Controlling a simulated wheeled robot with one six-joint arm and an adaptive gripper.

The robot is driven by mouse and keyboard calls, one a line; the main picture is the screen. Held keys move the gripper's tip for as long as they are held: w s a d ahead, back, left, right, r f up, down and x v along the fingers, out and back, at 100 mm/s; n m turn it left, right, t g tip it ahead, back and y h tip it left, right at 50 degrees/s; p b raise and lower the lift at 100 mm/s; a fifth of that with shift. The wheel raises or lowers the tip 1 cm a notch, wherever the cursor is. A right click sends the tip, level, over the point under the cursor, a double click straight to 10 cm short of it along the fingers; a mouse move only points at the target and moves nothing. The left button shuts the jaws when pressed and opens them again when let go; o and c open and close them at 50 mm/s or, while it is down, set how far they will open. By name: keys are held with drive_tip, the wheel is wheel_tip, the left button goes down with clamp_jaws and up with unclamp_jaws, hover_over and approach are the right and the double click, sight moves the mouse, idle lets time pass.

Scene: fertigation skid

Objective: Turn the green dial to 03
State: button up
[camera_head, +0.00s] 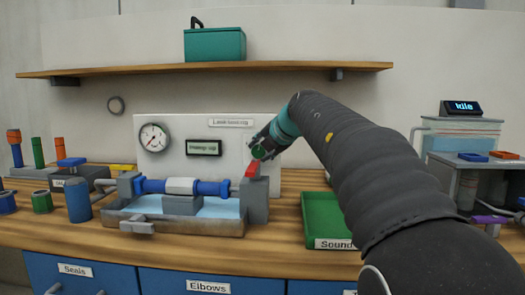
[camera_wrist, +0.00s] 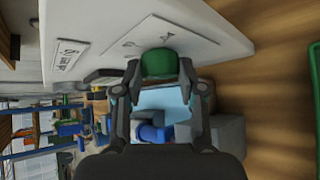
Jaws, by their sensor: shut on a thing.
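The green dial (camera_wrist: 159,63) sits on the white panel (camera_wrist: 200,30) in the wrist view, between the fingertips of my gripper (camera_wrist: 160,75). The fingers are closed on its sides. Marks are printed on the panel beside the dial, but I cannot read them for certain. In the head view the dial (camera_head: 259,152) shows as a small green patch at the end of my gripper (camera_head: 262,148), at the right part of the panel (camera_head: 175,155). My gripper hides most of the dial there, and its pointer and setting cannot be read.
A red handle (camera_head: 252,169) stands just below my gripper on a grey block (camera_head: 256,200). A blue pipe assembly (camera_head: 209,188) lies over a tray to the left. A green tray (camera_head: 322,217) is at right. A wooden shelf (camera_head: 290,67) runs above.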

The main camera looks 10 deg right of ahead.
drive_tip(key=shift+a+r+n+h, duration=0.1)
drive_tip(key=shift+n+h, duration=0.2)
drive_tip(key=shift+h, duration=0.1)
idle(0.4)
drive_tip(key=o, duration=1.1)
drive_tip(key=shift+o, duration=0.2)
drive_tip(key=v, duration=1.2)
drive_tip(key=shift+w+r, duration=0.2)
drive_tip(key=shift+a, duration=0.1)
